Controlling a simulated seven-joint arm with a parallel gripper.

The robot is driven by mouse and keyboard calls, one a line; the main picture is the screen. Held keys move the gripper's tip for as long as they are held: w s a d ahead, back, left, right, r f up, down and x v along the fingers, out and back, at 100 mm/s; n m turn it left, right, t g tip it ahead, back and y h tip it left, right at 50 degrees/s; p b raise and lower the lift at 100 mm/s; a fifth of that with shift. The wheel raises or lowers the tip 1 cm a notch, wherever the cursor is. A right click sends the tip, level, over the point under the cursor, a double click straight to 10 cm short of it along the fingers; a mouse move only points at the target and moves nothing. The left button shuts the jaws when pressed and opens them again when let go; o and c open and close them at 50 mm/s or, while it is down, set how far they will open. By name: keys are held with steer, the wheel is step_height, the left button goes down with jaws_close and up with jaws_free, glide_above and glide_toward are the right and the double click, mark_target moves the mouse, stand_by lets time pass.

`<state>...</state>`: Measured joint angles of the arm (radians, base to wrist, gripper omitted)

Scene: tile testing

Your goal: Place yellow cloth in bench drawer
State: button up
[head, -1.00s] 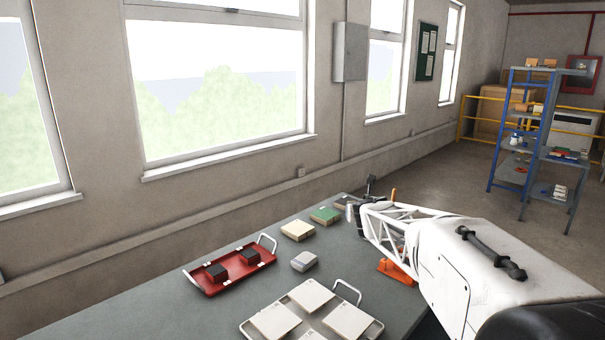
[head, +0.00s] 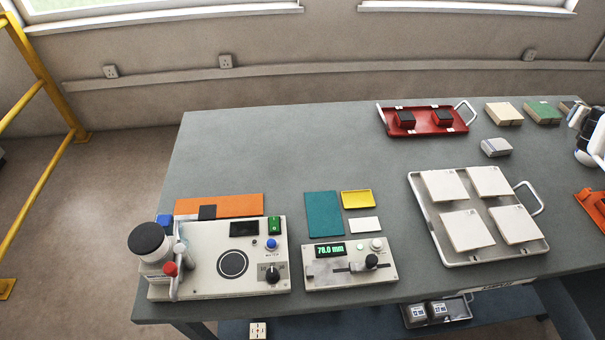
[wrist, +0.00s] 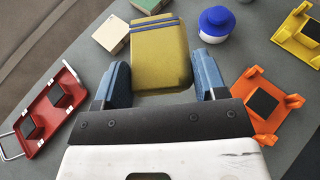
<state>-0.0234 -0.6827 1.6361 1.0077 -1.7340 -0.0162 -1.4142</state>
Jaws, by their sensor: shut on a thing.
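In the wrist view my gripper (wrist: 162,70) has its two blue fingers on either side of the yellow cloth (wrist: 158,48), a folded olive-yellow pad with dark blue stripes near its far end. It is shut on the cloth, and the fingers hide parts of its sides. In the head view only a white part of my arm shows at the right edge; the cloth cannot be made out there. The bench (head: 290,140) has a small label (head: 497,287) on its front edge at the lower right. I cannot make out an open drawer.
Near the gripper are a red tray (wrist: 42,110), a beige block (wrist: 111,34), a green-topped block (wrist: 150,5), a blue-capped jar (wrist: 217,22), an orange stand (wrist: 262,102) and a yellow stand (wrist: 301,35). A tile tray (head: 450,250) and two instruments stand along the bench front. Bare bench lies at the back left.

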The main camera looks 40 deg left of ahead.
steer(key=s+a+f+n+g+y, duration=0.1)
steer(key=s+a+f+n+y, duration=0.15)
steer(key=s+a, duration=0.7)
steer(key=s+a+f+n+g+y, duration=0.2)
steer(key=s+a+n+y, duration=0.15)
steer(key=a, duration=1.25)
steer(key=s+a+f+n+g+y, duration=0.1)
steer(key=s+a+f+n+y, duration=0.3)
steer(key=a, duration=0.8)
steer(key=s+a+n+g+y, duration=0.1)
steer(key=s+a+n+g, duration=0.1)
steer(key=s+a, duration=0.5)
steer(key=s+a+n+g+y, duration=0.1)
steer(key=s+a+n+g, duration=0.2)
steer(key=s+a, duration=0.4)
steer(key=s+a+n+g+y, duration=0.1)
steer(key=s+a+g, duration=0.3)
steer(key=s, duration=1.7)
steer(key=shift+s+a+f+n+g, duration=0.25)
steer(key=shift+a+n, duration=0.55)
steer(key=shift+a, duration=0.75)
steer(key=shift+w+f, duration=0.1)
steer(key=shift+f, duration=2.8)
